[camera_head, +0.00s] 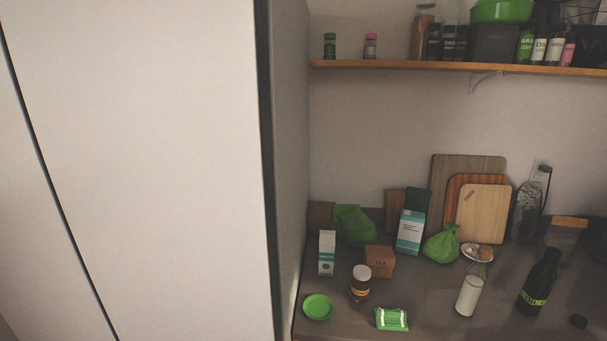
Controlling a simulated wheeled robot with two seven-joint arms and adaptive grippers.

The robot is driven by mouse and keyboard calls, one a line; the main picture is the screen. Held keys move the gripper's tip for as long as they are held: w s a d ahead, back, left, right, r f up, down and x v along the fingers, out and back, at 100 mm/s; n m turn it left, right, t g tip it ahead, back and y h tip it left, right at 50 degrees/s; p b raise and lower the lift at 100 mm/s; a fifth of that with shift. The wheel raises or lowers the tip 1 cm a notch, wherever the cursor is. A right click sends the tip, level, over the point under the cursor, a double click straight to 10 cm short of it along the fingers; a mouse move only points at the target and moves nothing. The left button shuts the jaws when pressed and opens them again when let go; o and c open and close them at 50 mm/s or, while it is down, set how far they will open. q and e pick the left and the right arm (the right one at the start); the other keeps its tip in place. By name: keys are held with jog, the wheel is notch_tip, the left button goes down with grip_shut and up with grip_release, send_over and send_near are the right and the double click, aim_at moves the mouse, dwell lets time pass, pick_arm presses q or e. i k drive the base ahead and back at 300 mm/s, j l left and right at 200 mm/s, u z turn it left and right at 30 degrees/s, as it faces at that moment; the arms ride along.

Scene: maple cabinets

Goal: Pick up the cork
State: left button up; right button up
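A small brown piece that looks like the cork (487,252) shows at the top of a clear glass bottle (468,296) with pale contents, on the right part of the counter. A white saucer (466,253) is right behind it, so I cannot tell whether the cork sits in the bottle's neck or lies on the saucer. Neither of my grippers is in view.
A dark bottle (539,283) stands right of the glass bottle, and a small black object (579,321) lies farther right. A green bag (441,243), a jar (361,283) and a green packet (392,319) are to the left. A tall pale cabinet (140,160) fills the left.

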aim_at(484, 252)
jog(key=z, duration=1.3)
